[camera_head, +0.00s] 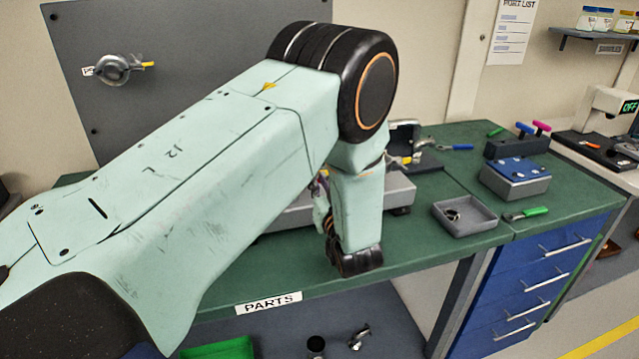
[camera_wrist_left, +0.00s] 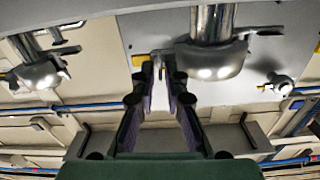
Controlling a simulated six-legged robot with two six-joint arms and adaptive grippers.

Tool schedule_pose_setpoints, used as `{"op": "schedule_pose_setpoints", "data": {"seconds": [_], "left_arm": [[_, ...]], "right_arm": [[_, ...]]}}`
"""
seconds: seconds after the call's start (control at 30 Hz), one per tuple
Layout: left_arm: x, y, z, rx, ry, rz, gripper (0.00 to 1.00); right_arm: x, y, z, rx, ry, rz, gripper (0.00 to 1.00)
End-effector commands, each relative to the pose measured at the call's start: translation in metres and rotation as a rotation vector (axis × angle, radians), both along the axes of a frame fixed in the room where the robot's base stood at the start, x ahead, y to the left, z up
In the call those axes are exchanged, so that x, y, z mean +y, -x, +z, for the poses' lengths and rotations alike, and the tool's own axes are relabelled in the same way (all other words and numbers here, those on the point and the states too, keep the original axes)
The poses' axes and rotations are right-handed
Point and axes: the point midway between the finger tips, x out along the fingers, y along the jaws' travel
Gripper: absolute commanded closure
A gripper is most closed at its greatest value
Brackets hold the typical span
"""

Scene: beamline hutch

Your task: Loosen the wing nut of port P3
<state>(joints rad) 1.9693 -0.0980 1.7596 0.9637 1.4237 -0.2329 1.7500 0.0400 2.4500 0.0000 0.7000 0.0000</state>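In the head view, a round metal port clamp (camera_head: 115,70) with a yellow-tipped part sits on the grey wall panel; its label is not readable. My left arm spans the middle, and its gripper (camera_head: 320,200) is mostly hidden behind the forearm. In the left wrist view my left gripper (camera_wrist_left: 158,75) is open, its two fingers apart. A port clamp (camera_wrist_left: 210,60) lies just past the fingertips. Its yellow wing nut (camera_wrist_left: 138,60) is close to the left fingertip; I cannot tell whether they touch. No label shows which port is P3. My right gripper is not in view.
More clamps (camera_wrist_left: 40,72) stand left and right in the wrist view. The green bench (camera_head: 420,240) carries a grey tray (camera_head: 480,222), a blue-topped box (camera_head: 515,170), a green-handled tool (camera_head: 530,212) and a tool block (camera_head: 515,146). Blue drawers (camera_head: 535,275) stand below.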

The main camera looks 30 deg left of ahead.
Motion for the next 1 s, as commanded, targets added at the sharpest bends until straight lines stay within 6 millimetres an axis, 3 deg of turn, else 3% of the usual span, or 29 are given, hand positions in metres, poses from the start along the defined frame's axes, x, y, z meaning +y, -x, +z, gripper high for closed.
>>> {"op": "schedule_pose_setpoints", "data": {"seconds": [0.27,0.7,1.0], "left_arm": [[-0.008,0.006,-0.001,0.005,0.0,-0.004,0.87],[-0.052,0.043,0.0,0.001,0.0,-0.003,0.87],[-0.057,0.05,0.0,0.001,-0.001,0.0,0.87]], "right_arm": [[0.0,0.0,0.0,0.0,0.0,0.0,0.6],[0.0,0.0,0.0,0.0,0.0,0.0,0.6],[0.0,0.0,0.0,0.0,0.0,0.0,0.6]]}}
